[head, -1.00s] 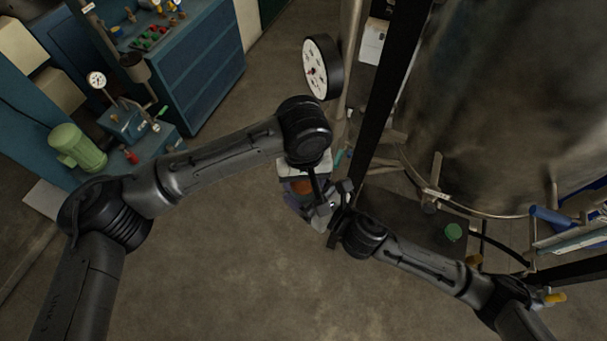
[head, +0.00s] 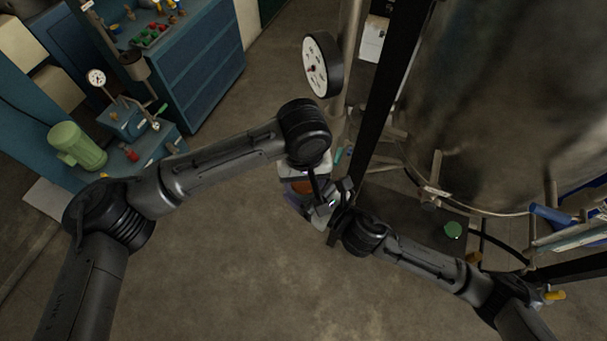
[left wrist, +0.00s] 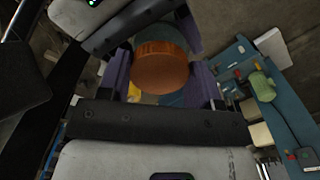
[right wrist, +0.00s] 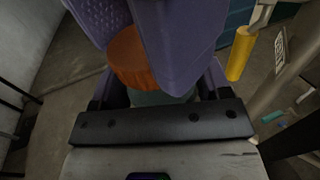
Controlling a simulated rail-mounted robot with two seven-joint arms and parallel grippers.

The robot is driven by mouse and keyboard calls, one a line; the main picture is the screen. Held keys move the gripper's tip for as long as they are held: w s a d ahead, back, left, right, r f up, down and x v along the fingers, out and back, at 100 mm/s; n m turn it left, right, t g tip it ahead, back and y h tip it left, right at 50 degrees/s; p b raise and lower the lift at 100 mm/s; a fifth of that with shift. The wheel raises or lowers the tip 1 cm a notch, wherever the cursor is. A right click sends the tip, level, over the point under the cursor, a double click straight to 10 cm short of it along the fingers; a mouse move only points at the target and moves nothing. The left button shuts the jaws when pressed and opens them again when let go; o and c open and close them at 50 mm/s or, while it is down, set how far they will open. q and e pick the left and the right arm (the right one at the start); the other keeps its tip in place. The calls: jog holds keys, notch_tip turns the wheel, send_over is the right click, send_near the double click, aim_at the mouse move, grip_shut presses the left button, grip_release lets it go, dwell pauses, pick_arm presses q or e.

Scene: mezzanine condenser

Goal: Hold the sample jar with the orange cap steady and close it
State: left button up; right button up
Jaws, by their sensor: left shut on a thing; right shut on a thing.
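The sample jar's orange cap (left wrist: 160,70) is between the purple fingers of my left gripper (left wrist: 159,82), which is shut on it. The cap also shows in the right wrist view (right wrist: 130,58), partly behind the left fingers. The greenish jar body (right wrist: 160,98) is between the purple fingers of my right gripper (right wrist: 157,88), which is shut on it. The cap is right against the jar's end; whether its thread is seated cannot be told. In the head view the cap (head: 299,188) shows only in part, and the arms hide most of the jar.
A large metal tank (head: 500,100) and a dark post (head: 385,90) stand close to the right. A round dial gauge (head: 318,68) is just beyond the grippers. A blue bench with a green motor (head: 78,147) stands left. The floor in front is clear.

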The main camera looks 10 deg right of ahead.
pick_arm(q)
jog(key=shift+f, duration=0.35)
pick_arm(e)
jog(key=shift+a+r, duration=0.1)
jog(key=shift+r, duration=0.4)
pick_arm(q)
jog(key=shift+r, duration=0.35)
jog(key=shift+r, duration=0.5)
pick_arm(e)
jog(key=shift+f, duration=0.3)
pick_arm(q)
jog(key=shift+f, duration=0.6)
dwell(0.6)
jog(key=shift+f, duration=0.35)
pick_arm(e)
jog(key=shift+r, duration=0.35)
pick_arm(q)
jog(key=shift+a+r, duration=0.1)
jog(key=shift+r, duration=0.25)
jog(key=shift+r, duration=0.5)
pick_arm(e)
jog(key=shift+f, duration=0.35)
dwell(0.6)
